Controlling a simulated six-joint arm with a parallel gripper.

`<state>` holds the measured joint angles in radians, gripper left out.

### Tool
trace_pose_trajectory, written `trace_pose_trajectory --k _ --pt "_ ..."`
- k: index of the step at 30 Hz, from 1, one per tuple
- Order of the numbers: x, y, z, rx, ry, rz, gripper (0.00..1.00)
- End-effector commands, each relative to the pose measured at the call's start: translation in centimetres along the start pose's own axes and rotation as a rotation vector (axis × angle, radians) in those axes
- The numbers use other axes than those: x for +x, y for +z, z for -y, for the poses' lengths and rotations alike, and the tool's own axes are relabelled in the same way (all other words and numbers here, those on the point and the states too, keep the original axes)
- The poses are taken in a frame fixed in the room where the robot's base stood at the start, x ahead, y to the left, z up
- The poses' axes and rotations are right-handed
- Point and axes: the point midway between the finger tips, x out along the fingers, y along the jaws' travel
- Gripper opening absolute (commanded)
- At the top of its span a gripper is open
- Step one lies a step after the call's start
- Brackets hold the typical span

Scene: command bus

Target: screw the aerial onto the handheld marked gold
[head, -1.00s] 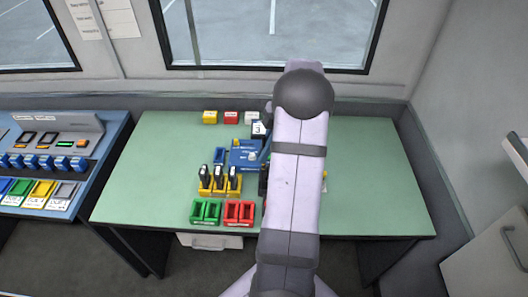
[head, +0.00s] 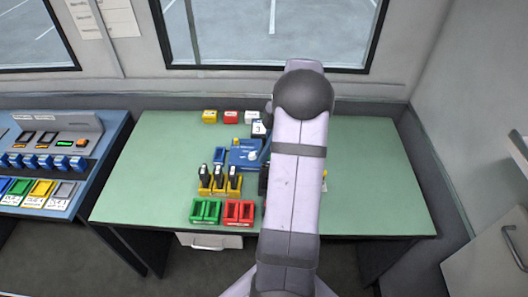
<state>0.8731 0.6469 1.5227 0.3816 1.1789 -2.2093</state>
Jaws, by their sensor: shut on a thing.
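Several black handhelds stand upright in a yellow rack (head: 220,190) left of my arm; one handheld (head: 204,174) is at the rack's left end. Their markings are too small to read, so I cannot tell which is gold. My arm covers the middle of the green table and hides my gripper, with whatever is at its jaws. A dark shape (head: 263,180) shows at the arm's left edge; I cannot tell what it is. I cannot make out the aerial.
A blue unit (head: 245,155) lies behind the rack. The table's right side (head: 375,180) is mostly clear.

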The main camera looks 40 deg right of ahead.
Motion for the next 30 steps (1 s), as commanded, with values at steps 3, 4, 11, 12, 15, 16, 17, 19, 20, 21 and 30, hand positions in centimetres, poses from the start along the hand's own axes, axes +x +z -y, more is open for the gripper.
trace_pose_trajectory --k 3,4,11,12,15,16,17,19,20,21,30 --pt "-0.01 0.01 0.0 0.0 0.0 0.001 0.0" --pt "-0.01 0.02 0.0 0.0 0.0 0.001 0.0" --pt "0.0 0.02 0.01 0.0 0.0 0.001 0.14" --pt "0.0 0.02 0.01 0.0 0.0 0.001 0.23" --pt "0.01 0.02 0.01 0.0 0.0 0.001 0.29" --pt "0.01 0.02 0.01 0.0 0.0 0.0 0.29" --pt "0.01 0.02 0.01 0.0 0.0 0.0 0.29" --pt "0.01 0.01 0.01 0.0 0.0 0.0 0.29" --pt "0.01 0.02 0.01 0.0 0.0 0.0 0.33" --pt "0.01 0.02 0.01 0.0 0.0 0.0 0.43" --pt "0.01 0.01 0.01 0.0 0.0 0.0 0.44"
